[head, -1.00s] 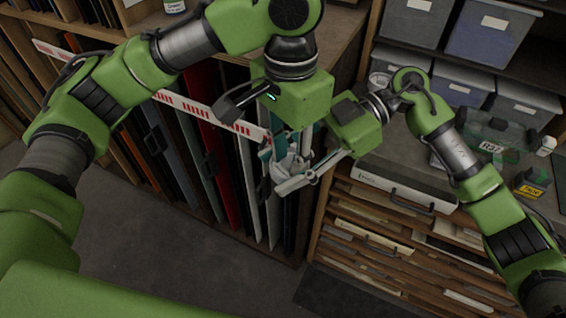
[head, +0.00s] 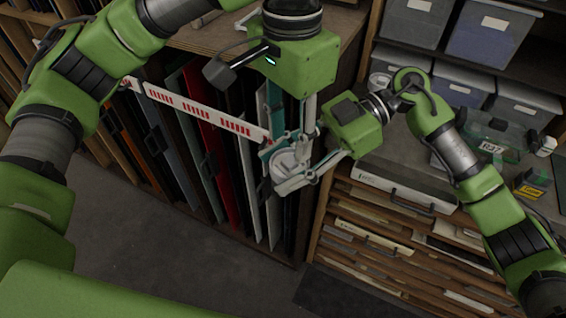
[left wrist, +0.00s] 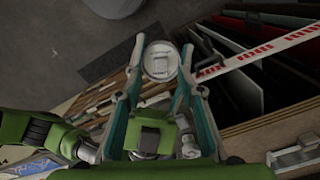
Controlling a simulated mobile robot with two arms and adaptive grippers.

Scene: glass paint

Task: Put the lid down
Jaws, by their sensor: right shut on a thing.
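A round white lid (head: 288,162) shows between my two grippers in the head view. In the left wrist view the lid (left wrist: 161,62) is a pale disc with a small square mark. My left gripper (head: 290,150) comes down from above, its teal fingers apart on either side of the lid. In the left wrist view, my left gripper's fingertips (left wrist: 164,48) are wider apart than the disc, with a gap on the right. My right gripper (head: 292,178) reaches in from the right and is shut at the lid. Its grip is partly hidden, and I cannot tell what is under the disc.
A white ruler with red marks (head: 195,108) crosses in front of upright panels (head: 197,125) in a rack. A wooden drawer cabinet (head: 400,240) and a worktop with grey bins (head: 465,85) stand to the right.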

